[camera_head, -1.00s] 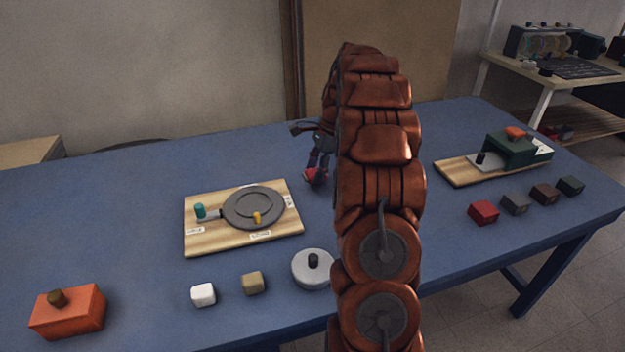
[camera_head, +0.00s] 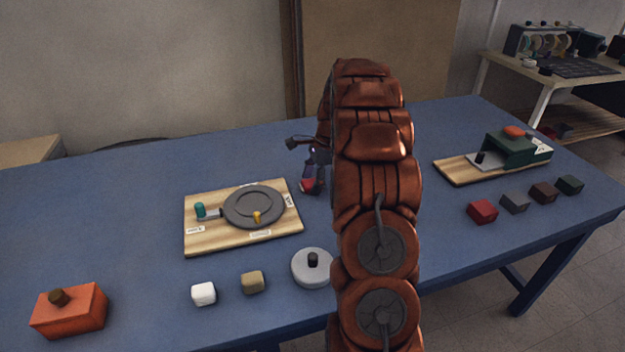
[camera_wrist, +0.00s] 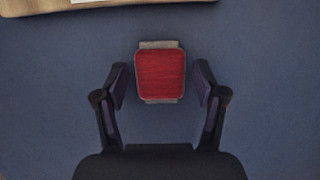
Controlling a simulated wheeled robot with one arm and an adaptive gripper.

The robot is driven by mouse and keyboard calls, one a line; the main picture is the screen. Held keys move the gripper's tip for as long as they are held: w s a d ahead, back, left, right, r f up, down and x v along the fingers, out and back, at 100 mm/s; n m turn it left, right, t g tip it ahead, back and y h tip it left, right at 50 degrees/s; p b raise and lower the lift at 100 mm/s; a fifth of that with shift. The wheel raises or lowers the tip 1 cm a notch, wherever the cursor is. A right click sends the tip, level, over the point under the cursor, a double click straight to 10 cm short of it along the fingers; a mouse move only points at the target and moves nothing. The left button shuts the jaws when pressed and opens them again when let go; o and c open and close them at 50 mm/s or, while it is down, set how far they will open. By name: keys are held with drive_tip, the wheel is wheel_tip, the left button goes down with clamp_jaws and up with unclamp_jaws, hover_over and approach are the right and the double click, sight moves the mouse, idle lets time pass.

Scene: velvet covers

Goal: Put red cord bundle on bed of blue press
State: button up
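In the wrist view a red, block-like piece (camera_wrist: 160,74), which looks like the red cord bundle, shows between my gripper's fingers (camera_wrist: 160,84). Grey edges show above and below it. A narrow gap shows on each side, so the gripper looks open around it. In the head view the gripper (camera_head: 309,176) is low over the table, partly hidden by my arm, with a red patch (camera_head: 307,187) at its tip. No plainly blue press shows; a dark green press (camera_head: 512,150) stands on a wooden board at the right, with a light grey bed (camera_head: 484,162).
A wooden board (camera_head: 195,243) with a grey disc lies left of the gripper. In front are an orange block (camera_head: 70,312), white (camera_head: 204,294) and tan (camera_head: 252,283) blocks and a round grey piece (camera_head: 312,270). A red block (camera_head: 482,211) and darker blocks line the right.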

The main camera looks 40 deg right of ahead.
drive_tip(key=shift+o, duration=0.2)
drive_tip(key=v, duration=1.2)
drive_tip(key=shift+r, duration=0.2)
